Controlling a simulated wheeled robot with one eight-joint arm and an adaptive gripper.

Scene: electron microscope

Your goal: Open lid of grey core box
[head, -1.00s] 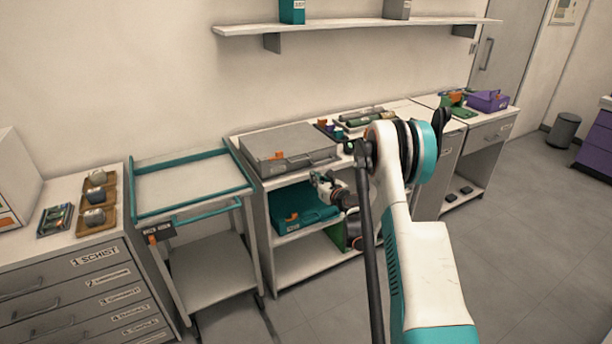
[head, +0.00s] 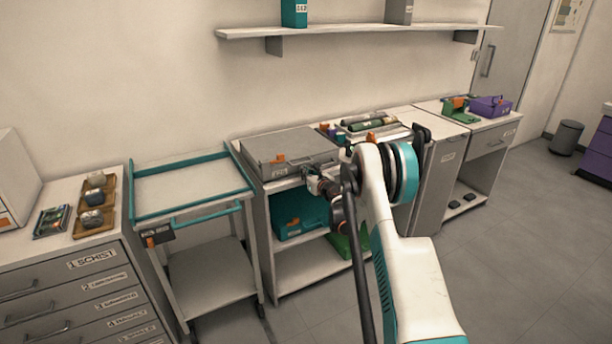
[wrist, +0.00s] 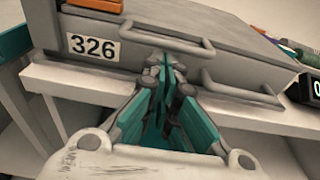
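The grey core box (head: 290,145) lies flat with its lid down on the white shelf unit in the head view. An orange latch shows on its front. In the wrist view, the box's front (wrist: 95,45) fills the top, with a "326" label, an upper bar handle (wrist: 165,37) and a lower bar handle (wrist: 240,92). My gripper (wrist: 166,68) is in front of the box, its fingers close together and no object visible between them. Its tips are just below the upper handle in the picture; whether they touch is unclear.
A teal case (head: 300,215) sits on the shelf below the box. A teal-railed cart (head: 190,190) stands to the left. A tray with green cylinders (head: 372,125) is right of the box. Open floor lies in front.

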